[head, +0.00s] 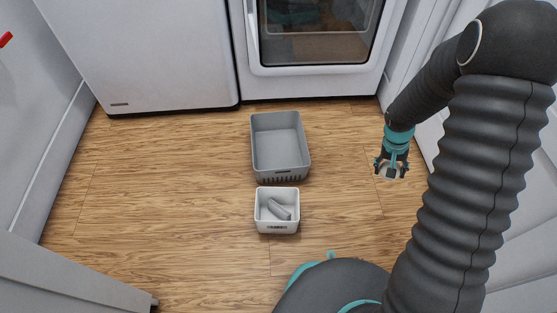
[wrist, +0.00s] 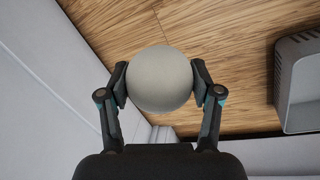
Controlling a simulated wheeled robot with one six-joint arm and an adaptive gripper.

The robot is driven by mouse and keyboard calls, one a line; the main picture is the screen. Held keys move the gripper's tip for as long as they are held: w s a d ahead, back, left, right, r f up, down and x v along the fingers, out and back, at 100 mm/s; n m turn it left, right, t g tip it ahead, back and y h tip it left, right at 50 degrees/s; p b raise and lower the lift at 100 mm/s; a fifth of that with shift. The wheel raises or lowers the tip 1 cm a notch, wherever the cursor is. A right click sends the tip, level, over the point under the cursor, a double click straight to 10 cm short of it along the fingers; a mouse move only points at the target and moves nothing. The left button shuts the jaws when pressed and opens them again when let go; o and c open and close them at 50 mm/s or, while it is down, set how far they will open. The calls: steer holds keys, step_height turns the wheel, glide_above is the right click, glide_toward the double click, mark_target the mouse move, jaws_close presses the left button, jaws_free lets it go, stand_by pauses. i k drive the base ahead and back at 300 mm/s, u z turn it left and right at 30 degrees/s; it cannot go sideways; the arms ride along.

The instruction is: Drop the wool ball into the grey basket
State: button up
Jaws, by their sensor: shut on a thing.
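The wool ball (wrist: 160,80) is pale grey and round, held between the two fingertips of my gripper (wrist: 160,82) in the wrist view. In the head view my gripper (head: 391,169) hangs over the right side of the floor, and the ball is mostly hidden there. The grey basket (head: 279,147) stands on the floor left of my gripper, in front of the appliances, and looks empty. Its edge also shows at the right of the wrist view (wrist: 281,85). My gripper is apart from the basket.
A smaller white bin (head: 278,226) with grey things inside stands just in front of the grey basket. White appliances (head: 150,50) line the back, one with a glass door (head: 315,35). White cabinets close in on the right. The wooden floor (head: 180,180) at left is clear.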

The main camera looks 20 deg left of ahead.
mark_target(283, 158)
steer(key=k, duration=1.3)
steer(key=u, duration=1.3)
steer(key=i, duration=1.25)
steer(key=z, duration=0.95)
steer(key=i, duration=0.5)
steer(key=u, duration=0.05)
